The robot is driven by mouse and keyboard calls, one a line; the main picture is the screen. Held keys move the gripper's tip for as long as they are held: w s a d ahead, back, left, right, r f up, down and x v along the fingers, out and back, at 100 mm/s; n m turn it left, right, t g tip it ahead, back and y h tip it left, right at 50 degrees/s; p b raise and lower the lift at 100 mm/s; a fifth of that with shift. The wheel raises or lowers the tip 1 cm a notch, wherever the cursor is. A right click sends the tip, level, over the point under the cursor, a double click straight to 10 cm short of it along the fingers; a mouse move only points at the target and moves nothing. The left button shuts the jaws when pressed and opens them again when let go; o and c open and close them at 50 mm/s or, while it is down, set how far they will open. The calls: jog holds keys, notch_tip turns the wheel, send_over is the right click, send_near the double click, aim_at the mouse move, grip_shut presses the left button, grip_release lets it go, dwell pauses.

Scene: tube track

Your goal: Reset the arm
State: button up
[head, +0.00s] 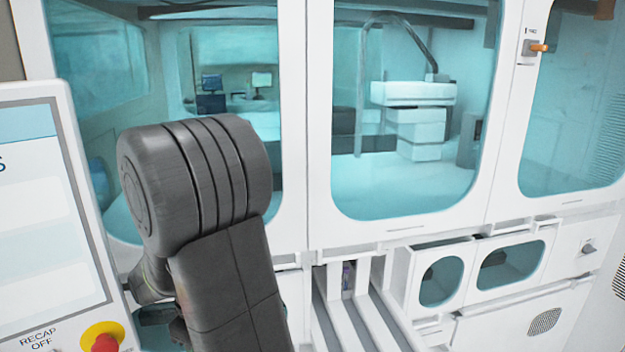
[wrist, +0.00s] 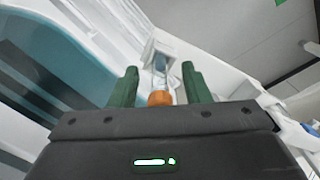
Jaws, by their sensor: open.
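My gripper (wrist: 159,70) shows in the wrist view, with two green fingers standing apart. An orange rounded piece (wrist: 160,98) shows in the gap between the fingers, with a pale narrow part beyond it. I cannot tell whether it lies between the fingers or farther off, and no finger visibly touches it. In the head view my dark arm rises at the left centre, bent at a thick ribbed joint. The gripper itself is not visible there.
A white cabinet with teal windows (head: 410,195) fills the back. An orange-tipped latch (head: 540,47) sits at upper right. White track rails (head: 375,310) run at the lower centre, beside two windowed openings (head: 510,265). A screen panel (head: 45,220) with a red button (head: 104,344) stands left.

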jog(key=shift+r, duration=0.1)
dwell(0.3)
notch_tip(320, 180, up, 13)
jog(key=shift+r+b, duration=0.15)
jog(key=shift+b, duration=0.3)
notch_tip(320, 180, down, 14)
jog(key=shift+d+f+p, duration=0.1)
jog(key=shift+p, duration=0.2)
jog(key=shift+r+n, duration=0.3)
jog(key=shift+r, duration=0.05)
jog(key=shift+n, duration=0.8)
jog(key=n, duration=0.9)
